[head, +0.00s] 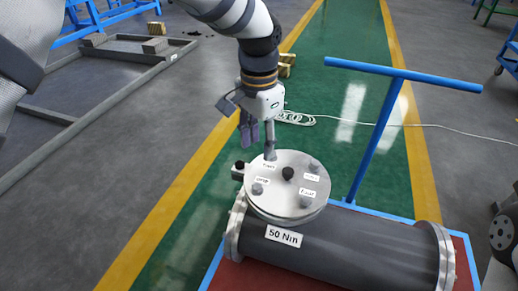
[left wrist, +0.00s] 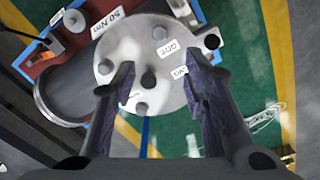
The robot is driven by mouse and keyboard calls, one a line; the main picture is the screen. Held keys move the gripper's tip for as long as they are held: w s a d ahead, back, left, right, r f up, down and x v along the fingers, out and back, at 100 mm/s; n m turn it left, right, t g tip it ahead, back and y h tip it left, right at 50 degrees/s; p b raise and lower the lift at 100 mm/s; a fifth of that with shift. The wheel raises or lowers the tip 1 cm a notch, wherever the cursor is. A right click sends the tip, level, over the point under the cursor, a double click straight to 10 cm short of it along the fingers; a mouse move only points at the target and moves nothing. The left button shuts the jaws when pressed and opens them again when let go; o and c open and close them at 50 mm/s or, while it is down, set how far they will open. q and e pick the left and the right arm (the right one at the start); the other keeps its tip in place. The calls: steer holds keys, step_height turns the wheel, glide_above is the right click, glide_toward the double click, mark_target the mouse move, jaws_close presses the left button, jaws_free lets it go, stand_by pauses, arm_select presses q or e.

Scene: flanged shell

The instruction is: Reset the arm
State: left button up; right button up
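My left gripper (head: 258,138) hangs over the round metal cover plate (head: 274,197) of the flanged shell (head: 335,246). Its two fingers are spread apart, also in the left wrist view (left wrist: 160,78), with nothing held between them. The plate carries several bolt heads with small labels and a black knob (head: 288,173) near its centre, which lies between the fingers in the left wrist view (left wrist: 148,79). Whether a fingertip touches the plate is unclear. The grey cylindrical shell lies on its side with a "50 Nm" label (head: 283,236). My right gripper cannot be made out.
The shell lies on a red-topped cart with a blue edge and a blue T-shaped handle (head: 405,73) just right of the plate. A white cable (head: 295,118) lies coiled on the green floor strip behind. A grey metal frame (head: 95,125) stands at left.

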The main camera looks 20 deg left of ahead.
arm_select(q)
steer(key=s+a+f+n+g+h+p, duration=0.1)
steer(key=s+a+f+n+p, duration=0.15)
steer(key=s+f, duration=1.55)
steer(key=s+a+n+p, duration=0.1)
steer(key=s+a+n, duration=0.1)
steer(key=s, duration=1.1)
steer(key=s+a+n+g+y+p, duration=0.1)
steer(key=s+a+n, duration=0.1)
steer(key=s, duration=1.1)
steer(key=shift+s+a+f, duration=0.3)
steer(key=shift+a+f, duration=0.05)
steer(key=shift+a, duration=0.55)
arm_select(e)
steer(key=w+r+t, duration=0.2)
steer(key=w+r, duration=0.3)
arm_select(q)
steer(key=shift+n, duration=0.25)
arm_select(e)
steer(key=shift+r, duration=0.1)
